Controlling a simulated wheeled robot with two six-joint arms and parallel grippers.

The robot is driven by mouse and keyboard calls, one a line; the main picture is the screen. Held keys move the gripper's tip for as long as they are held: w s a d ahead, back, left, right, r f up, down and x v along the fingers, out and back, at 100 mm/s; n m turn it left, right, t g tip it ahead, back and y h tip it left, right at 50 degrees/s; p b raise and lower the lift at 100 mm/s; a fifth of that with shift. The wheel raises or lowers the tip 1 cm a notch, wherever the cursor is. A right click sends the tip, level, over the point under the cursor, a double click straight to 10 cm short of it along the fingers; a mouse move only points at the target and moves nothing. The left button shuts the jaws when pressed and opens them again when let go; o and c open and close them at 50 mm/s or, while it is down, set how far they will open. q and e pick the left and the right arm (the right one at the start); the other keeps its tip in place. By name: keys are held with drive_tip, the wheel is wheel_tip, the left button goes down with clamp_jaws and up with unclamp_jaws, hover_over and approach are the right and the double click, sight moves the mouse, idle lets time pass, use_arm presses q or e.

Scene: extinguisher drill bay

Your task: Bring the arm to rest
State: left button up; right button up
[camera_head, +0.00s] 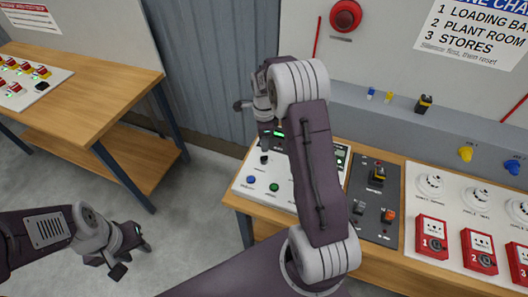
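My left gripper (132,258) hangs over the bare grey floor at the lower left. Its fingers are apart with nothing between them. My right arm rises from the bottom middle and bends over the bench. My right gripper (256,125) is at its far end, above the back left of the white control panel (248,190). Its dark fingers look spread and I see nothing held. The forearm hides part of the panel and part of the grey wall behind.
The wooden bench (262,217) also carries a dark switch plate (370,222) and red numbered call points (432,238) under white detectors (430,185). A ledge behind holds small coloured items. Another wooden table (100,82) with a switch panel (50,78) stands left. Floor between is clear.

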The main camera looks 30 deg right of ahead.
drive_tip(key=shift+r, duration=0.8)
drive_tip(key=s+a+r+n+t+b, duration=0.1)
drive_tip(key=s+a+r+n, duration=0.1)
drive_tip(key=s+a+n, duration=0.15)
drive_tip(key=s+a+r+n+b, duration=0.1)
drive_tip(key=s+a+r+n, duration=0.1)
drive_tip(key=s+a, duration=0.25)
drive_tip(key=s+a+f+n, duration=0.3)
drive_tip(key=s+f+n, duration=0.2)
drive_tip(key=s+n, duration=0.5)
drive_tip(key=n, duration=0.6)
